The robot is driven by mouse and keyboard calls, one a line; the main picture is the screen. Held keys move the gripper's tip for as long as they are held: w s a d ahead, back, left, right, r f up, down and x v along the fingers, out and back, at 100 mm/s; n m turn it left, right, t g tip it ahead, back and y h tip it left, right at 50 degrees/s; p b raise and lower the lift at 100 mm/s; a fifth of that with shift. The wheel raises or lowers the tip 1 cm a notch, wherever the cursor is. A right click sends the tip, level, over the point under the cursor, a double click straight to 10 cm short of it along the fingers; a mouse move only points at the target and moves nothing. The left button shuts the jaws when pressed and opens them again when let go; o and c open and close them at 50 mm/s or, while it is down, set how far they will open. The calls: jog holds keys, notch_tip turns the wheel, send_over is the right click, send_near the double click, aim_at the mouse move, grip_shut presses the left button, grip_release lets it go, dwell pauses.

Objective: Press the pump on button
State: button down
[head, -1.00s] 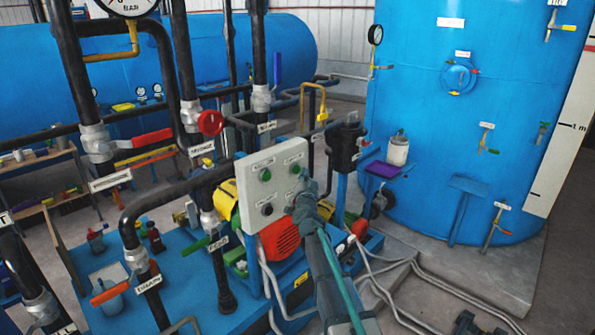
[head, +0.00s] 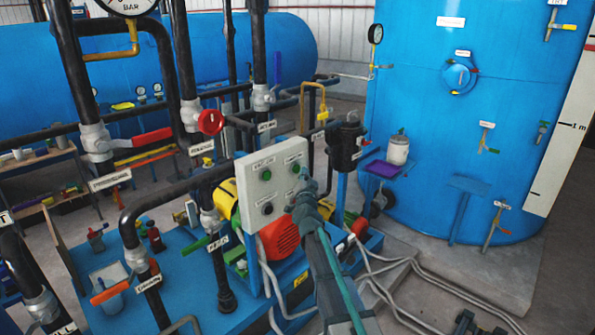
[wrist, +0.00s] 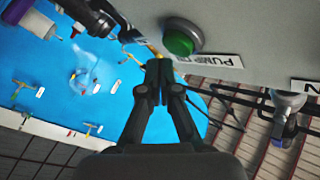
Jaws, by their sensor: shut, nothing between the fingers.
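The light grey control panel (head: 250,190) stands on the blue skid. In the head view it carries two green buttons, one upper left (head: 265,174) and one upper right (head: 295,168), and a dark button (head: 267,208) lower left. My gripper (head: 306,176) is at the panel's right side, just below the upper right button, and hides part of the panel. In the wrist view a green button (wrist: 180,38) sits beside a label (wrist: 212,60) reading "PUMP", its other letters hard to read. My gripper's closed fingertips (wrist: 158,70) are below and left of this button, apart from it and empty.
A red and yellow pump motor (head: 280,238) is below and behind the panel. Black pipes (head: 185,60) with valves rise at left. A black canister (head: 345,148) stands right of the panel. A large blue tank (head: 420,100) fills the right side.

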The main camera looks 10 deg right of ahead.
jog(key=shift+w+a, duration=0.1)
jog(key=shift+w+a+p, duration=0.2)
jog(key=shift+w+p, duration=0.05)
jog(key=shift+p, duration=0.1)
